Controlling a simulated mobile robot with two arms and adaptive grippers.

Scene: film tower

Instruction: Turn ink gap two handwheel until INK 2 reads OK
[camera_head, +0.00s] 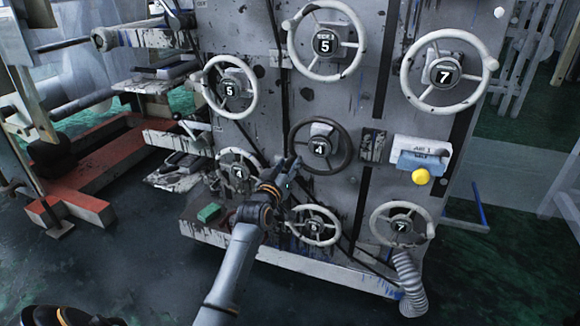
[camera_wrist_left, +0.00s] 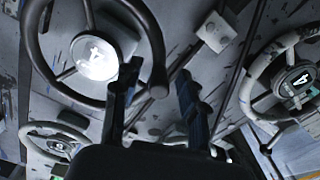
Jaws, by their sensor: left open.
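A dark-rimmed handwheel (camera_head: 320,146) with a "4" on its hub sits mid-panel. My left gripper (camera_head: 286,168) is at the lower left of its rim, with its fingers open. In the left wrist view the dark wheel (camera_wrist_left: 97,57) fills the upper left, and its knob (camera_wrist_left: 158,82) shows between the two open fingertips (camera_wrist_left: 153,88). I cannot tell whether the fingers touch it. No label reading INK 2 is legible, so I cannot tell its reading. My right gripper is not in view.
Several pale handwheels surround it, including a "4" wheel (camera_head: 238,173) at left and a lower wheel (camera_head: 315,226) close to my left forearm. A yellow ball-shaped knob (camera_head: 421,177) sits at right. A green block (camera_head: 208,212) lies on the ledge. A ribbed hose (camera_head: 409,285) hangs at lower right.

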